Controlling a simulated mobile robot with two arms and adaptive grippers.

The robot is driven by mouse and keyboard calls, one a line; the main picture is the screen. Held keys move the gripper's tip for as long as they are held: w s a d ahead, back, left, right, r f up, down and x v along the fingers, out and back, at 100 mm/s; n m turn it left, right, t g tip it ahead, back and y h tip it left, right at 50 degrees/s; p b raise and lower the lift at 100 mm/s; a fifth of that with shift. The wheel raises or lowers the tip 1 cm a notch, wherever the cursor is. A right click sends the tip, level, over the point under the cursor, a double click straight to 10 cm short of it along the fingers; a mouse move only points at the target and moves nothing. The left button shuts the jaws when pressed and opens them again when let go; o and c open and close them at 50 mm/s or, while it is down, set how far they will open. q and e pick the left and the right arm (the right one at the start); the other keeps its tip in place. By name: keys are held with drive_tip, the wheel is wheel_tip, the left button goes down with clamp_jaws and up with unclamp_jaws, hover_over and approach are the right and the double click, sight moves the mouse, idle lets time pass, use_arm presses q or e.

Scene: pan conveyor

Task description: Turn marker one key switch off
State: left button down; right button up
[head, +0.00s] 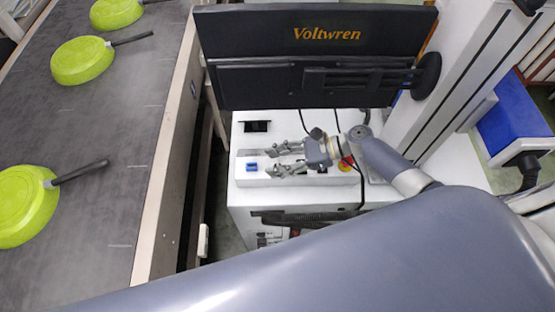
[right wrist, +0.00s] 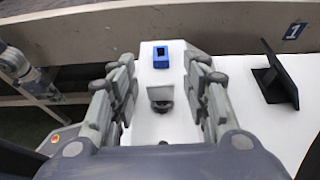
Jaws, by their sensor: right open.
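My right gripper (head: 271,160) is open over a white control box (head: 243,181); its spread fingers also show in the right wrist view (right wrist: 163,76). Between the fingers in that view is a small grey plate with a dark round part (right wrist: 162,106), apparently the key switch. The fingers are apart from it on both sides, and its turn position is too small to read. A blue part (right wrist: 162,56) lies beyond it on the box, also in the head view (head: 251,167). The marker one label (right wrist: 295,31) is on the conveyor edge.
A black Voltwren monitor (head: 300,70) stands just behind the box. A black slanted piece (right wrist: 275,75) is right of the fingers. A red and yellow button (head: 346,163) sits near my wrist. The conveyor (head: 120,110) at left carries green pans (head: 24,205).

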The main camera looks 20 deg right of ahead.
wheel_tip(320, 180, up, 10)
idle(0.5)
idle(0.5)
